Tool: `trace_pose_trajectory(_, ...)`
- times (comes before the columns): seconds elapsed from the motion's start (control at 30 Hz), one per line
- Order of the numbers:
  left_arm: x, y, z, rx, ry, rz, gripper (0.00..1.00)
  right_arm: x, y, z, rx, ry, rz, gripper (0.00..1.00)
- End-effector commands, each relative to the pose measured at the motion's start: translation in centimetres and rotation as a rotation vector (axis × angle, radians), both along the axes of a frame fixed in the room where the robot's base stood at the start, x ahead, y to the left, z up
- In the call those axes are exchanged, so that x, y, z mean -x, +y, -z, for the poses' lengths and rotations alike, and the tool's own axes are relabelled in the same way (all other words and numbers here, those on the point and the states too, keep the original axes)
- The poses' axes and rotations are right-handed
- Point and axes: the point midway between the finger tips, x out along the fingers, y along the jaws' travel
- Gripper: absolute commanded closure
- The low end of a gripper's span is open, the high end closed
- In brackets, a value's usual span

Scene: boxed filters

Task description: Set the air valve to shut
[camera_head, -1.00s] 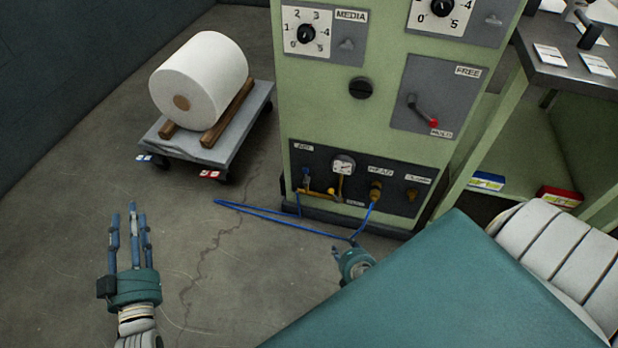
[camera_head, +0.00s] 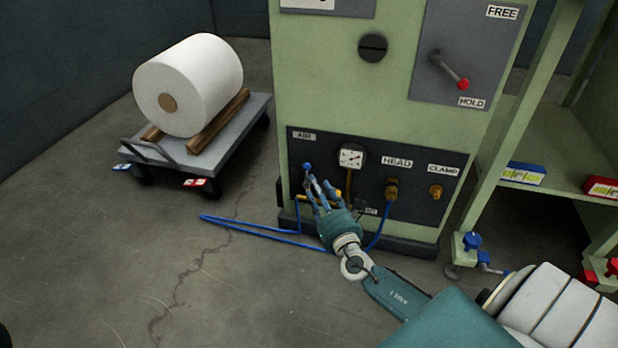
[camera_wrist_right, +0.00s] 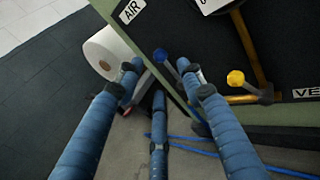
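The air valve's blue knob (camera_head: 307,166) is under the AIR label (camera_head: 304,136) at the left of the dark lower panel on the green machine. In the right wrist view the blue knob (camera_wrist_right: 160,56) shows between my spread fingertips, with a grey lever running from it down to the right. My right gripper (camera_head: 316,186) is open, its fingers up at the panel just below the knob. In the wrist view its fingers (camera_wrist_right: 156,75) hold nothing; whether one touches the lever I cannot tell. The valve's lower part is partly hidden by the fingers.
A yellow knob (camera_wrist_right: 235,78) is beside the valve, by a partly cut-off label. A gauge (camera_head: 351,157) and HEAD fitting (camera_head: 392,189) are to the right. A blue hose (camera_head: 250,231) loops on the floor. A cart (camera_head: 230,130) with a white roll (camera_head: 190,85) stands left.

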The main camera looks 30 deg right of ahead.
Motion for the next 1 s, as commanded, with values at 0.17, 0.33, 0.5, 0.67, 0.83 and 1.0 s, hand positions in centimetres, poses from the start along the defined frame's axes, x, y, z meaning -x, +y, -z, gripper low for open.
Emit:
trace_pose_trajectory(0.17,0.4,-0.1,-0.2,-0.002,-0.029,-0.002,0.62,-3.5,-1.0,0.1,-0.003,-0.004,0.002,0.62)
trace_pose_trajectory(0.33,0.7,-0.2,-0.5,-0.004,-0.052,-0.003,0.62,-6.2,-1.8,0.2,-0.003,-0.001,0.002,0.62)
trace_pose_trajectory(0.5,0.9,-0.2,-0.8,-0.006,-0.065,-0.005,0.62,-7.7,-2.2,0.1,-0.005,-0.001,0.002,0.62)
trace_pose_trajectory(0.67,1.0,-0.3,-1.0,-0.007,-0.070,-0.004,0.62,-8.0,-2.3,0.1,-0.005,0.002,0.001,0.62)
trace_pose_trajectory(0.83,1.0,-0.3,-1.1,-0.007,-0.071,-0.004,0.62,-8.0,-2.3,0.1,-0.004,0.001,0.001,0.62)
trace_pose_trajectory(1.0,1.1,-0.3,-1.1,-0.007,-0.071,-0.004,0.62,-8.0,-2.3,0.1,-0.004,0.001,0.002,0.93)
